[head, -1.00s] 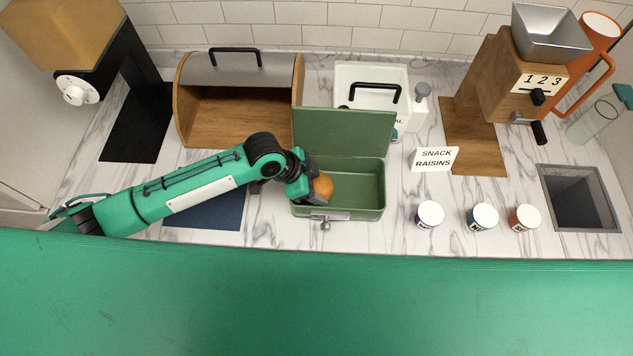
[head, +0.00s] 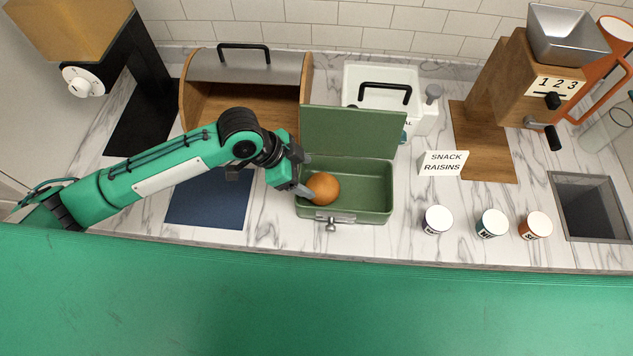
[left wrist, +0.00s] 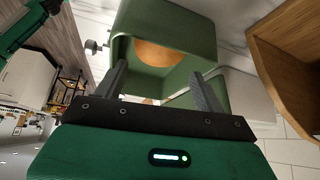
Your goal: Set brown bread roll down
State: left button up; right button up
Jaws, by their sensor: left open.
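The brown bread roll (head: 322,188) is round and orange-brown. It lies in the left end of the open green lunch box (head: 365,207). Part of the roll (left wrist: 160,55) also shows inside the box (left wrist: 175,20) in the left wrist view. My left gripper (head: 304,178) is at the box's left end, above and beside the roll. In the left wrist view its two fingers (left wrist: 157,85) stand wide apart with nothing between them. My right gripper is not in view.
A bread bin (head: 245,65) with a raised lid stands behind my left arm. A dark blue mat (head: 208,203) lies left of the box. A snack raisins sign (head: 443,163) and small jars (head: 438,220) stand to the right, with bare counter between.

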pick_arm(q)
jog(key=shift+v, duration=2.05)
jog(key=shift+s, duration=0.1)
